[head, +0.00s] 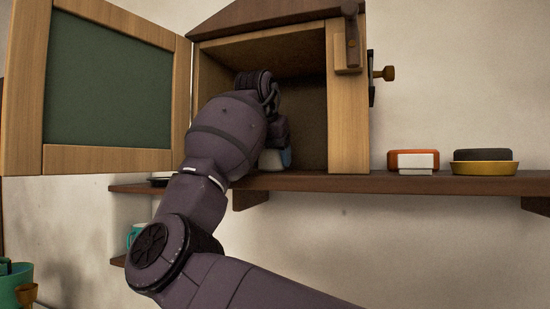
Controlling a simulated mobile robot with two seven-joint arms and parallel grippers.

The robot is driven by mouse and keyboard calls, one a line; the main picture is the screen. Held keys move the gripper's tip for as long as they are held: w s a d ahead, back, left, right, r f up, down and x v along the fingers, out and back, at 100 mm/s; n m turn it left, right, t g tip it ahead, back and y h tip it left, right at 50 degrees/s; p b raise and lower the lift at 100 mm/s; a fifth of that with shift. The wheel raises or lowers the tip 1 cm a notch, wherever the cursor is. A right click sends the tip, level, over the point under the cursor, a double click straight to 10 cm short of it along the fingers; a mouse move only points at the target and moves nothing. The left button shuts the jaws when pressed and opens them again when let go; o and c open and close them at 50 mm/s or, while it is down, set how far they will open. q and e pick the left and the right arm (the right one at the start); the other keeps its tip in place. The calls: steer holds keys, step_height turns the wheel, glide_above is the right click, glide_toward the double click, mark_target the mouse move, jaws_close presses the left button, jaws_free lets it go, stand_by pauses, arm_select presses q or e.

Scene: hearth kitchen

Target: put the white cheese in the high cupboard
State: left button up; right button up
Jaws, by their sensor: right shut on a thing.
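The high cupboard (349,120) stands on a wooden shelf, with its green-panelled door (110,80) swung open to the left. My right arm reaches up into its opening. My right gripper (277,148) is inside the opening near the cupboard floor, mostly hidden behind my own wrist. It is shut on a pale block, which looks like the white cheese (270,160); only a small part shows low between the wrist and the cupboard floor. I cannot tell whether the block touches the floor. My left gripper is not in view.
On the shelf (390,183) right of the cupboard are an orange box (405,155) with a white block (417,163) in front, and a yellow dish (484,168) with a dark top. A teal cup (133,235) stands on a lower shelf at the left. The open door bounds the left side.

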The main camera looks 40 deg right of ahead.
steer(key=shift+w+f, duration=0.1)
steer(key=shift+w, duration=0.15)
steer(key=shift+s+a, duration=0.15)
steer(key=shift+a, duration=0.1)
steer(key=o, duration=1)
steer(key=shift+d, duration=0.1)
steer(key=b+v, duration=0.1)
steer(key=v, duration=1.1)
